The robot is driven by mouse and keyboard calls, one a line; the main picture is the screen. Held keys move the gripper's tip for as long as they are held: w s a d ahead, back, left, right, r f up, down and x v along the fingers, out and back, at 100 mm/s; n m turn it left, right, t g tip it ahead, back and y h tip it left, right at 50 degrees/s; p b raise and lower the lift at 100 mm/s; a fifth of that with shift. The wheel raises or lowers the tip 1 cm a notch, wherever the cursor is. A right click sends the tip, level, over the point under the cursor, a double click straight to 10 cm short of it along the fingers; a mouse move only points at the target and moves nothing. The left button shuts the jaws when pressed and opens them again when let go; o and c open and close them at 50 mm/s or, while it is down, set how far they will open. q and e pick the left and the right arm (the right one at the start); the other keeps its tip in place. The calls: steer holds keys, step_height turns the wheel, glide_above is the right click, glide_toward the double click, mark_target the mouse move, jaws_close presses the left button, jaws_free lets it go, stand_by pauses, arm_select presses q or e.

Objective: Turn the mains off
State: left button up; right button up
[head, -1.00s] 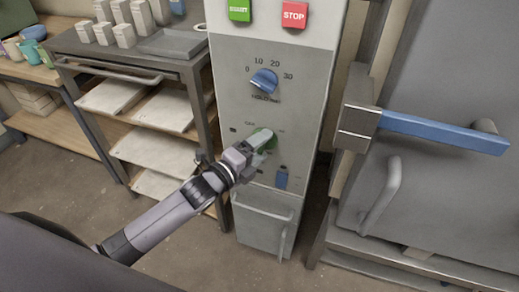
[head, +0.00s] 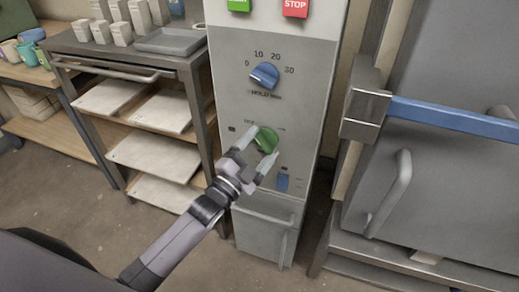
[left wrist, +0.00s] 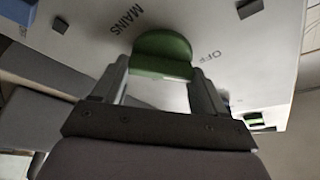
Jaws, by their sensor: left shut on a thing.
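The green mains knob (head: 265,139) is on the light grey control panel (head: 230,95), below the blue timer dial. My left gripper (head: 258,150) reaches it from the lower left, with one finger on each side. In the left wrist view the green knob (left wrist: 160,56) sits between the two fingers of my left gripper (left wrist: 160,78), which are shut on its ends. The word MAINS is printed to its left and OFF to its right in that view. In the head view the printing around the knob is too small to read fully. My right gripper is not in view.
Above are the blue timer dial (head: 265,76), green button (head: 239,4) and red STOP button (head: 295,8). A small blue switch (head: 282,181) is just right of the gripper. A shelf rack (head: 190,75) stands left; a door with a blue handle (head: 450,117) is right.

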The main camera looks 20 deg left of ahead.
arm_select(q)
steer(key=shift+n+t+y, duration=0.3)
steer(key=shift+n, duration=0.5)
steer(key=o, duration=1.1)
steer(key=shift+c, duration=0.2)
steer(key=v, duration=0.7)
steer(key=s+a+f+n+g+y, duration=0.1)
steer(key=s+f+n+g+y, duration=0.3)
steer(key=s+f+n+g, duration=0.9)
steer(key=s+a+r+m+t+p, duration=0.1)
steer(key=s+r+m+t+p, duration=0.1)
steer(key=s+r+p, duration=0.3)
step_height(320, 180, up, 4)
steer(key=t+p, duration=0.1)
steer(key=p, duration=0.7)
steer(key=shift+s+a+m, duration=0.2)
steer(key=shift+m, duration=0.1)
